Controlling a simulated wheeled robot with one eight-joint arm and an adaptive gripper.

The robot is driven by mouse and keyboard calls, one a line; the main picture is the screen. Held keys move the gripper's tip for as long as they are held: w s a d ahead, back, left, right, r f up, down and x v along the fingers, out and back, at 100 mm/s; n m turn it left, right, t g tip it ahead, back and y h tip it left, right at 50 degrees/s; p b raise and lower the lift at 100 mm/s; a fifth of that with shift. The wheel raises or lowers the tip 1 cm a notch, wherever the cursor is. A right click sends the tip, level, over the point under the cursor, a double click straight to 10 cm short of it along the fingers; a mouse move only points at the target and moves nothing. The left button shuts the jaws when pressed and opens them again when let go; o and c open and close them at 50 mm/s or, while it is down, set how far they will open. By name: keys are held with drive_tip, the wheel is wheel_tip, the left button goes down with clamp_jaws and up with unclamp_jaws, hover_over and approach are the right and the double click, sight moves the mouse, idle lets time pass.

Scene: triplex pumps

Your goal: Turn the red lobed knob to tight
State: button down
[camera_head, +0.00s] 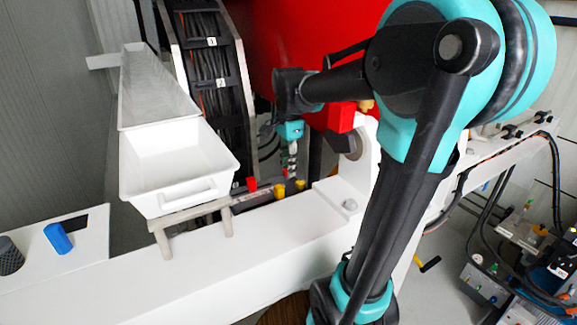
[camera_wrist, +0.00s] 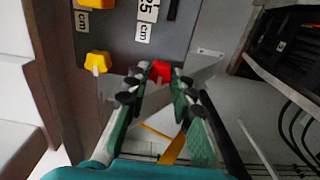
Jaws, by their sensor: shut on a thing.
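The red lobed knob (camera_wrist: 161,71) is in the wrist view, at the panel's lower edge, between my fingertips. My gripper (camera_wrist: 156,82) is shut on it, and the fingers hide part of its lobes. In the head view my gripper (camera_head: 291,165) hangs small and low behind the white beam, with a little red at its end. A red block-like piece (camera_head: 251,184) stands to its left; I cannot tell whether it is the same knob. The knob's turn position is not readable.
Yellow knobs (camera_wrist: 97,62) sit on the grey panel (camera_wrist: 118,40) beside the red knob, near "cm" labels. In the head view a white bin (camera_head: 180,165) stands left on the white beam (camera_head: 210,265). A blue piece (camera_head: 58,238) lies at far left.

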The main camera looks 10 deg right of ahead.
drive_tip(key=c, duration=1.3)
unclamp_jaws()
wheel_tip(320, 180, up, 12)
